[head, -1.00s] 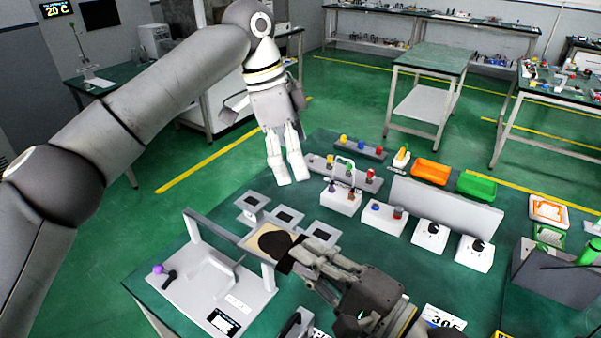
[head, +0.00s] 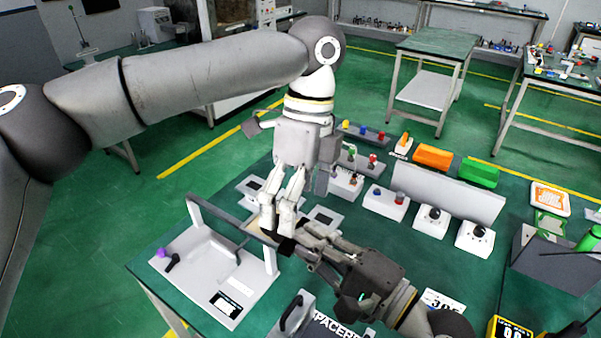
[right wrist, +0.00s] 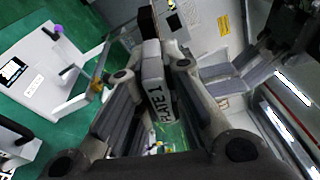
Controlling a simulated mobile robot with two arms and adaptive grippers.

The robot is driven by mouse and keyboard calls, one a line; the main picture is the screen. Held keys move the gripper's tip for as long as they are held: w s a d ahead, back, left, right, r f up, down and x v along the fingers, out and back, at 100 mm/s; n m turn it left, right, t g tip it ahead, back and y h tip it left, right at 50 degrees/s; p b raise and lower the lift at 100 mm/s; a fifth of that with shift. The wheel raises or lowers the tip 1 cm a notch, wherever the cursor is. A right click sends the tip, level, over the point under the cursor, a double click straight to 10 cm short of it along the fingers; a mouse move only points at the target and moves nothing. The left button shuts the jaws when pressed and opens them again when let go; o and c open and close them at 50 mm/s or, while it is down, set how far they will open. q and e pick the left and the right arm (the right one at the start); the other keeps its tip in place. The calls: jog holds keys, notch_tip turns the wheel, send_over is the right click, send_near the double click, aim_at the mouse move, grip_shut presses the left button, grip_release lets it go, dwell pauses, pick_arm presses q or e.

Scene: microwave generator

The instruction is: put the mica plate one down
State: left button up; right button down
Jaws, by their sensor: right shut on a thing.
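My right gripper (head: 300,240) is shut on mica plate one near the top of the white press-like frame (head: 228,222). In the right wrist view, a grey-and-dark piece marked "PLATE 1" (right wrist: 157,96) sits between the right fingers. In the head view the plate is mostly hidden by both grippers; a dark part (head: 287,246) shows at the right fingertips. My left gripper (head: 277,222) points down from above, its fingertips close beside the right ones. Whether it touches the plate or is open cannot be told.
Small grey square holders (head: 323,217) lie behind the grippers.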

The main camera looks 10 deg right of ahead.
pick_arm(q)
jog(key=shift+x, duration=2.2)
jog(key=c, duration=0.9)
jog(key=shift+c, duration=0.7)
pick_arm(e)
jog(key=c, duration=1.4)
grip_release()
jog(key=shift+c, duration=0.2)
